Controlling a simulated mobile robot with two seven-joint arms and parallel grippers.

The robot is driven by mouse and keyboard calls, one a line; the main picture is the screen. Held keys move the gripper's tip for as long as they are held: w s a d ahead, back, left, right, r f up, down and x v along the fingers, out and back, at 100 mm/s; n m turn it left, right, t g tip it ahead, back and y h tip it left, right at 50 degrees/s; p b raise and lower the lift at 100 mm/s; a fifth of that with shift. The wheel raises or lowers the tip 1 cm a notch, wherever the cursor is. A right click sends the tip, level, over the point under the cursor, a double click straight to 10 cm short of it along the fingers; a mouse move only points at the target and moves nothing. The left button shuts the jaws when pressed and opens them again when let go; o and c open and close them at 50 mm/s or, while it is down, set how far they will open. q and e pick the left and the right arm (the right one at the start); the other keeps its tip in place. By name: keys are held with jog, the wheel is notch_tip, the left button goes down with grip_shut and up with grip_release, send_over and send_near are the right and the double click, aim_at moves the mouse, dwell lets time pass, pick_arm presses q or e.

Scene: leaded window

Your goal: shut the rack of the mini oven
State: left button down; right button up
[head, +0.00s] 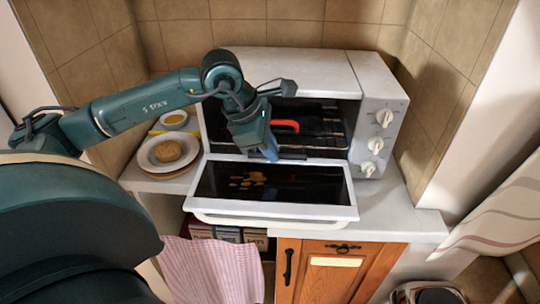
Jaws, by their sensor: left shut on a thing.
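The white mini oven (308,62) stands on the counter with its door (330,184) folded down flat toward me. Inside the dark cavity is the wire rack (334,133), with a red curved piece (286,125) showing on or above it. My left gripper (269,152) points down at the oven's mouth, at the rack's front edge, and is shut on the rack there. The fingertips are small and partly hidden, so the exact hold is hard to see. How far the rack sticks out is not clear. My right gripper is not in view.
A plate with a round brown food item (168,151) and a small bowl (174,119) stand left of the oven. Knobs (384,117) line the oven's right front. The lowered door juts over the counter edge. A striped cloth (212,270) hangs below, beside a wooden cabinet (335,275).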

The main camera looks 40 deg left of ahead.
pick_arm(q)
jog(key=shift+s+d, duration=0.2)
jog(key=shift+s, duration=0.05)
jog(key=c, duration=1.4)
grip_release()
jog(key=shift+c, duration=0.2)
jog(key=v, duration=1.3)
jog(key=shift+r+b, duration=0.15)
jog(key=shift+b, duration=0.3)
